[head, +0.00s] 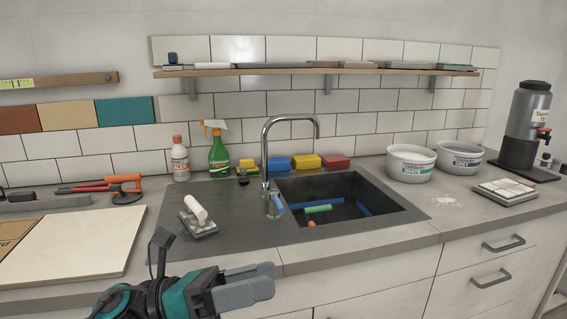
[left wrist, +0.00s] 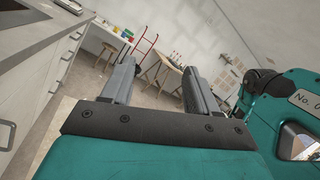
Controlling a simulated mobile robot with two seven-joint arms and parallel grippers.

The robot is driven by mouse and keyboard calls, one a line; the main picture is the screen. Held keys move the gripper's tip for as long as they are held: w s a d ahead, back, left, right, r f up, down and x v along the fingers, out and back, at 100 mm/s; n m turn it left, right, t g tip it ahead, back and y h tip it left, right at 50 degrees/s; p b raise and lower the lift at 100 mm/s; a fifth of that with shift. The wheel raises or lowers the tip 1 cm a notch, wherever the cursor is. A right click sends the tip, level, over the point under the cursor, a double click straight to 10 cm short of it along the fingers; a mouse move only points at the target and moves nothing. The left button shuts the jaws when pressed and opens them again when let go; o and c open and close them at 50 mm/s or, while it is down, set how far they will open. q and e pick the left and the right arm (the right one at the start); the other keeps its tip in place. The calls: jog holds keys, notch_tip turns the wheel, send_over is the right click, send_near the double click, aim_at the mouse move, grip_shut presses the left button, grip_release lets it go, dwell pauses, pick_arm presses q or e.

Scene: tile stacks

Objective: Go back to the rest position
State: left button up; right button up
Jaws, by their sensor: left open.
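My left gripper (head: 246,283) is at the bottom of the head view, in front of the counter edge and below the sink (head: 338,207). Its grey fingers point right and hold nothing. In the left wrist view the left gripper (left wrist: 162,85) shows its two fingers apart with empty space between them. Beyond them are the room's floor and a far wooden table (left wrist: 178,85). My right gripper does not show in either view.
The worktop's front edge (head: 360,263) runs just behind my left gripper. A grouting float (head: 198,222) lies left of the sink. A large pale tile (head: 75,243) lies at left. White buckets (head: 410,165) stand at right. Drawer handles (head: 503,243) stick out at lower right.

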pick_arm(q)
jog(key=w+a+f+n+t+y, duration=0.2)
jog(key=a+f+n+t+y, duration=0.35)
jog(key=n, duration=0.95)
jog(key=w+a+f+n+t+y, duration=0.1)
jog(key=a+f+n+t+y, duration=0.2)
jog(key=f+n+t+y, duration=0.65)
jog(key=s+a+f+n+g+y, duration=0.1)
jog(key=s+a+f+n+g, duration=0.1)
jog(key=s+f+n, duration=0.4)
jog(key=s+a+f+n+g+y, duration=0.2)
jog(key=s+f+n, duration=0.5)
jog(key=f+n, duration=0.4)
jog(key=a+n+g, duration=0.1)
jog(key=n+g, duration=0.1)
jog(key=n, duration=0.1)
jog(key=shift+s+a+f+y+p, duration=0.15)
jog(key=shift+f+y+p, duration=0.15)
jog(key=shift+p, duration=0.1)
jog(key=shift+r+n, duration=0.1)
jog(key=shift+n, duration=0.15)
